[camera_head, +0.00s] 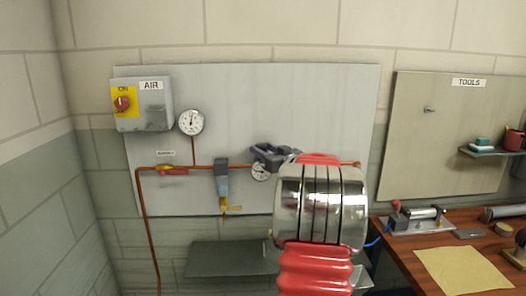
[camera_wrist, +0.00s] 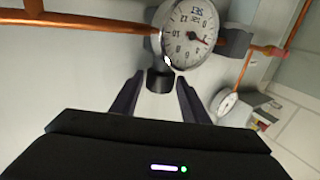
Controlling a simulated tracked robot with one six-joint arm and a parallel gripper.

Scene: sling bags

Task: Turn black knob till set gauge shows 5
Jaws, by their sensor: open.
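The set gauge (camera_wrist: 187,35) is a round white dial at the top of the wrist view, with a red needle pointing right and slightly down. I cannot read its value surely. In the head view the same gauge (camera_head: 260,173) is small and partly covered by my gripper (camera_head: 268,154). The black knob (camera_wrist: 160,82) sits just below the dial in the wrist view. My gripper (camera_wrist: 160,76) is open, with one dark finger on each side of the knob and visible gaps between. Whether the fingertips reach fully past the knob is unclear.
A copper pipe (camera_head: 146,215) runs along the grey panel. It carries a red-handled valve (camera_head: 173,171), a blue filter (camera_head: 222,183) and another gauge (camera_head: 191,122). The air box (camera_head: 155,104) has a red switch. A wooden bench (camera_head: 402,262) stands at right.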

